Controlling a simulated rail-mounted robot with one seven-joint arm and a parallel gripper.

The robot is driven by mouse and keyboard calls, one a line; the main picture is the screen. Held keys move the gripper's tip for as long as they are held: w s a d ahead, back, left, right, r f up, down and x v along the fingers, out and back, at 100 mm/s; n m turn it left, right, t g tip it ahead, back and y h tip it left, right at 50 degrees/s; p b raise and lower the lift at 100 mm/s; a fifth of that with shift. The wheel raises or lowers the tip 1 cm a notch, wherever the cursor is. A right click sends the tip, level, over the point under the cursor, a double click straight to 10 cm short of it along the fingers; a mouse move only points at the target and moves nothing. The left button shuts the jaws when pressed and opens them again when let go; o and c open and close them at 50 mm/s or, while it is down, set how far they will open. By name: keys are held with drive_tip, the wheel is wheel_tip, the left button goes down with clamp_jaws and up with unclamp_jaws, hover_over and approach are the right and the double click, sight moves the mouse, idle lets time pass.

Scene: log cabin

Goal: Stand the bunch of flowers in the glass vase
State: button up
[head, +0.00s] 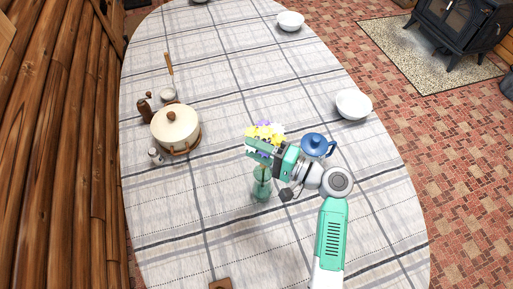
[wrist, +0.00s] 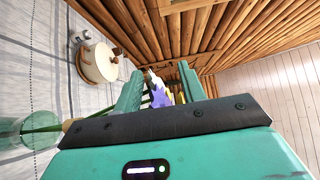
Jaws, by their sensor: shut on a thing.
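My gripper (head: 264,152) is shut on the bunch of flowers (head: 266,130), with its yellow, white and purple blooms above the fingers. The wrist view shows the blooms (wrist: 160,96) between the two fingers of my gripper (wrist: 158,84). The glass vase (head: 262,187), clear and greenish, stands upright on the table just below the gripper. It also shows at the left edge of the wrist view (wrist: 14,134). The green stems (wrist: 42,128) reach from the gripper to the vase's mouth. I cannot tell how far their ends are inside it.
A blue teapot (head: 317,145) stands close to the right of my gripper. A lidded cream pot (head: 176,128), a pepper mill (head: 144,109) and a small shaker (head: 155,155) are to the left. White bowls (head: 353,104) stand along the right side. The near tablecloth (head: 215,245) is mostly clear.

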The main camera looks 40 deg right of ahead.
drive_tip(key=o, duration=1.3)
drive_tip(key=v, duration=0.8)
drive_tip(key=shift+b, duration=0.35)
